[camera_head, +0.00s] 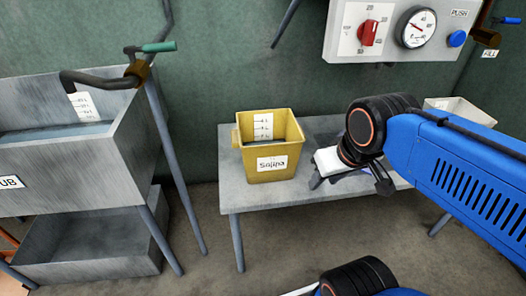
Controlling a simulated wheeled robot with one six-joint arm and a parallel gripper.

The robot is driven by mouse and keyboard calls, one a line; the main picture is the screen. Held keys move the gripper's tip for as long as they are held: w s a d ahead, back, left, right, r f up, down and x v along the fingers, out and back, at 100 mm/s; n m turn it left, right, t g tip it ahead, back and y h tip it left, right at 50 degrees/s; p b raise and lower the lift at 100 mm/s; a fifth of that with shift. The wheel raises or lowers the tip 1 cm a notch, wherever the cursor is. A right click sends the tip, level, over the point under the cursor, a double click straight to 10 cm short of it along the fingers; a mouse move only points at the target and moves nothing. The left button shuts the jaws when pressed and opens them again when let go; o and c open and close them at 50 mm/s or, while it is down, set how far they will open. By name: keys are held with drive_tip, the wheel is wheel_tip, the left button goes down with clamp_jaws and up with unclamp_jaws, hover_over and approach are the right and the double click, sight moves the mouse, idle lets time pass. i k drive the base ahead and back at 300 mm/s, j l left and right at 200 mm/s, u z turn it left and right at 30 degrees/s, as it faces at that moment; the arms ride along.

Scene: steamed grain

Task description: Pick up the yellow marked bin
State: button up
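The yellow bin (268,163) stands upright on the left part of a low grey table (237,193). It has a white label with dark handwriting on its front and a white graduated strip inside its back wall. Its left side has a small protruding handle. My gripper (350,182) is to the right of the bin, low over the table and apart from it. Its two dark fingers are spread, with nothing visible between them. My blue arm reaches in from the right and hides part of the table.
A metal tub (70,165) with a tap (150,48) stands at the left, its legs near the table. A control panel (395,30) with a red knob and a gauge hangs on the wall above. A pale bin (462,108) sits behind my arm at the right.

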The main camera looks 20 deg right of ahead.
sight(271, 141)
drive_tip(key=u, duration=1.3)
drive_tip(key=z, duration=1.3)
drive_tip(key=j+z, duration=0.25)
drive_tip(key=z, duration=0.2)
drive_tip(key=k+j+z, duration=0.15)
drive_tip(key=z, duration=0.3)
drive_tip(key=k+j+z, duration=0.15)
drive_tip(key=z, duration=0.3)
drive_tip(key=j, duration=0.15)
